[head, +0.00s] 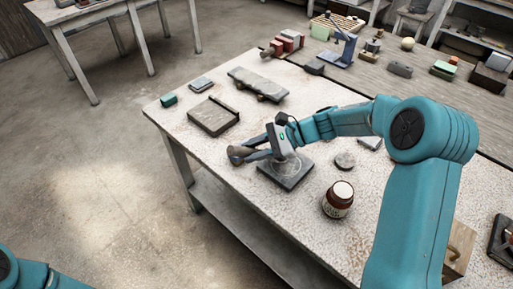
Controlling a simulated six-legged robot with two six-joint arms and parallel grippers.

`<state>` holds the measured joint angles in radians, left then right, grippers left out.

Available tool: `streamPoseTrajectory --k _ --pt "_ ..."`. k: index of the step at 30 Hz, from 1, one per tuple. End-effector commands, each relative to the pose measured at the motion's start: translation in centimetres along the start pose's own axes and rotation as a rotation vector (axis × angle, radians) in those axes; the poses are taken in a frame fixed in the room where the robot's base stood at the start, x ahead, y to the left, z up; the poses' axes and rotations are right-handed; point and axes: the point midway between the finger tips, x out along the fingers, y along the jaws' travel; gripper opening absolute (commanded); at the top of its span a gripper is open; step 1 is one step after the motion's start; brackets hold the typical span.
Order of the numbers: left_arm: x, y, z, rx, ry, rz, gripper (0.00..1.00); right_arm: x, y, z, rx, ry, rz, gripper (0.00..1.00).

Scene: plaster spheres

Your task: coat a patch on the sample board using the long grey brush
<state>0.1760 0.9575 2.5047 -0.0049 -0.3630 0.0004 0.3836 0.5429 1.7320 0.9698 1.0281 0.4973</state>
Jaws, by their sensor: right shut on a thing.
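My right gripper (246,154) reaches in from the right over the front left part of the table. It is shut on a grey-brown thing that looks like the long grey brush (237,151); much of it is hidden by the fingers. Beneath and just right of the gripper lies a flat dark grey board (288,178), which looks like the sample board. A pale round mark shows on it, partly covered by my wrist. I cannot tell whether the brush touches the board. Of my left arm only a part shows at the bottom left; its gripper is out of view.
A brown jar with a pale lid (338,199) stands right of the board, with a round grey disc (345,160) behind it. A shallow tray (213,116) and a long grey slab (258,83) lie farther back.

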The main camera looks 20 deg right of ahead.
Motion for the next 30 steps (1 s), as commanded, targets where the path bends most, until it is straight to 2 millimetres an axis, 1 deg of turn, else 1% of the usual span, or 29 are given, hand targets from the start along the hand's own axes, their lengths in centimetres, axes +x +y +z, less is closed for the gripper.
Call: streamPoseTrajectory --k 3,8,13,18,25,30 --pt "0.5 -0.2 0.0 0.0 0.0 0.0 1.0 0.7 0.6 0.5 -0.001 -0.002 0.002 0.0" --pt "0.6 -0.2 0.0 0.0 0.0 0.0 1.0 1.1 0.9 0.9 0.0 -0.001 0.0 0.0" --pt "0.2 -0.1 0.0 0.0 0.0 0.0 1.0 0.6 0.5 0.6 0.001 -0.001 -0.001 0.0" --pt "-0.2 0.1 0.0 0.0 0.0 0.0 1.0 -0.2 -0.2 -0.2 0.001 0.0 -0.001 0.0" --pt "-0.4 0.1 0.0 0.0 0.0 0.0 1.0 -0.7 -0.6 -0.7 0.002 -0.001 0.0 0.0" --pt "-0.8 0.3 0.0 0.0 0.0 0.0 1.0 -1.6 -1.3 -1.4 0.001 0.0 0.0 0.0"
